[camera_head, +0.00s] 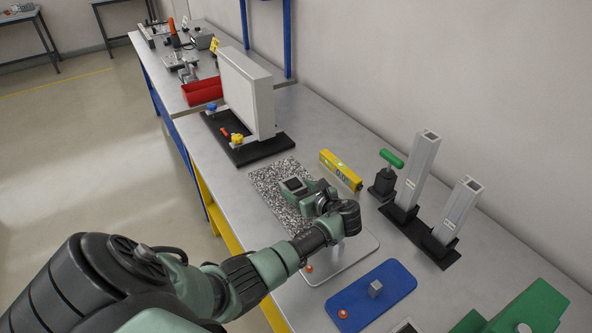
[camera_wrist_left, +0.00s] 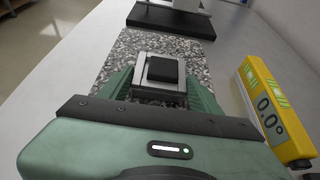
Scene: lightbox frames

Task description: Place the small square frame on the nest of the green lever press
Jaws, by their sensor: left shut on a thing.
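The small square frame, light with a black centre, is between the fingers of my left gripper (camera_head: 304,190) in the head view (camera_head: 294,184). In the left wrist view the left gripper (camera_wrist_left: 160,85) is shut on the frame (camera_wrist_left: 163,70). The frame is over the speckled slab (camera_head: 268,183); I cannot tell whether it touches it. A large green body (camera_head: 538,306), apparently the green lever press, stands at the lower right, cut off by the picture edge. I cannot make out its nest for certain. My right gripper is out of view.
A yellow level (camera_head: 341,170) lies right of the slab. A green-handled black device (camera_head: 384,183) and two grey posts (camera_head: 420,168) (camera_head: 456,210) stand behind. A white panel fixture (camera_head: 247,92) stands beyond the slab.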

